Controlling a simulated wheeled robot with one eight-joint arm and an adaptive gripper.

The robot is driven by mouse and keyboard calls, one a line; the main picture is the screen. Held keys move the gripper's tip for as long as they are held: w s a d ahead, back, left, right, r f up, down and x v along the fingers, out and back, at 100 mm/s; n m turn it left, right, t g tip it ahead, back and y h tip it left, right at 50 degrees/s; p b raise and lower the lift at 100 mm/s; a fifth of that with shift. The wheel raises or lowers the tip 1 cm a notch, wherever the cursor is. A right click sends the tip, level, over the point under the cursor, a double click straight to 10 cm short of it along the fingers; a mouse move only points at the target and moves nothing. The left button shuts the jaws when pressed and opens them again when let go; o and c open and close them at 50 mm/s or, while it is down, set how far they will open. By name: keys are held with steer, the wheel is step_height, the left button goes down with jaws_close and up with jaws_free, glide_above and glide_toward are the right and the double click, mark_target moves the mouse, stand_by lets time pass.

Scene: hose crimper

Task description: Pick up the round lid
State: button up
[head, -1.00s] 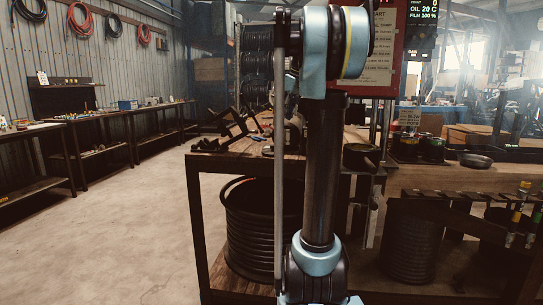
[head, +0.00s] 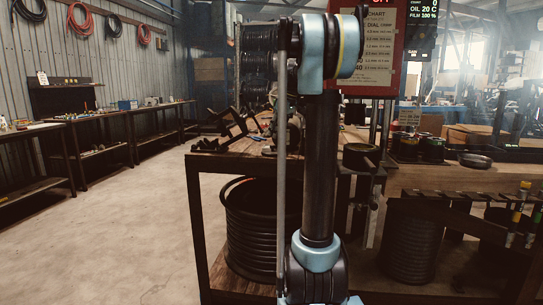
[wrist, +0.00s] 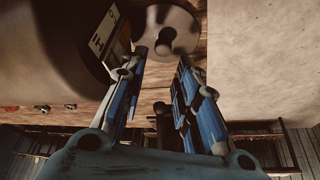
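A pale grey round piece with a darker knob-like middle, which looks like the round lid (wrist: 182,22), lies at the top of the wrist view, just beyond the fingertips. My gripper (wrist: 162,58) shows in the wrist view with its two blue-sided fingers apart and nothing visibly held between them. The fingertips are close to the round piece's near edge; I cannot tell whether they touch it. In the head view my own arm stands in front, and my gripper and the round piece cannot be made out.
In the wrist view a big dark rounded body (wrist: 45,45) with a white label is close on the left. In the head view a dark round pot (head: 361,155) stands on the bench just right of my arm, and a shallow dish (head: 475,160) lies further right. Floor at left is clear.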

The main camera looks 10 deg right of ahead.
mark_target(273, 150)
steer(key=shift+s+d+x, duration=0.1)
steer(key=shift+x, duration=1.45)
steer(key=shift+s+d+x, duration=0.15)
steer(key=shift+x, duration=1.4)
steer(key=shift+f, duration=0.1)
steer(key=shift+c, duration=0.4)
jaws_close()
